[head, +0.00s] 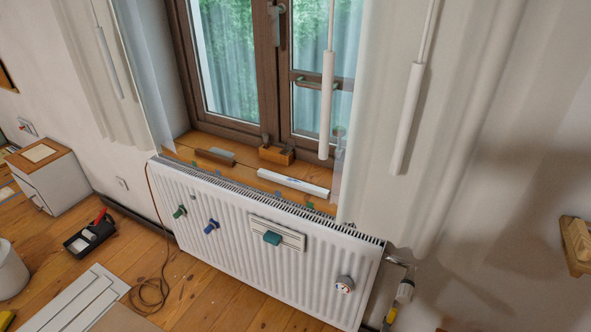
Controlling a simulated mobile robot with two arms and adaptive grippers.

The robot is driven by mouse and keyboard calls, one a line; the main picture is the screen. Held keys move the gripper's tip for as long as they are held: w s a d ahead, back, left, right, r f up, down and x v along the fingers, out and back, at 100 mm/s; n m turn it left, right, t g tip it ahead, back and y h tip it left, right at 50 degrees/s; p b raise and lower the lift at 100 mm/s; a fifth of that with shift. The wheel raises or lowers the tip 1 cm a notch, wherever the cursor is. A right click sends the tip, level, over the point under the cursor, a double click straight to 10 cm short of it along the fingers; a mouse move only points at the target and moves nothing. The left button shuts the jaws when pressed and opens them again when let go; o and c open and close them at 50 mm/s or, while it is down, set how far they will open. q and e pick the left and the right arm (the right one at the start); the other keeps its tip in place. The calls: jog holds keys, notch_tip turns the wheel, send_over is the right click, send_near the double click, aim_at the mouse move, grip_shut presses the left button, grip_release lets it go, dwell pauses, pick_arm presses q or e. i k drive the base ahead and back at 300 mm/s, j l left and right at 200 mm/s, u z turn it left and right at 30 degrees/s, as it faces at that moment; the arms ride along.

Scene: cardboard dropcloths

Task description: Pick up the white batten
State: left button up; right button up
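A white batten-like bar (293,183) lies on the wooden windowsill (240,160), behind the top of the radiator. It is long and square-edged, with a small dark mark on its front face, and lies slanted down to the right. Its right end is close to the curtain's edge. Neither of my grippers is in the head view, and nothing is touching the bar.
The white radiator (222,210) stands in front of the sill. A wooden block (276,154) and a brown bar (214,157) share the sill. White rods (327,105) hang before the window and curtain (450,110). White panels (80,300) lie on the floor.

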aim_at(296, 183)
jog(key=i+j+z, duration=0.3)
jog(key=j, duration=0.35)
jog(key=i+j+z, duration=0.15)
jog(key=j, duration=0.2)
jog(key=i+j+z, duration=0.15)
jog(key=j, duration=0.25)
jog(key=i+j+z, duration=0.15)
jog(key=j, duration=0.25)
jog(key=i+j+z, duration=0.15)
jog(key=j, duration=0.25)
jog(key=j+z, duration=0.1)
jog(key=j, duration=0.3)
jog(key=i, duration=0.05)
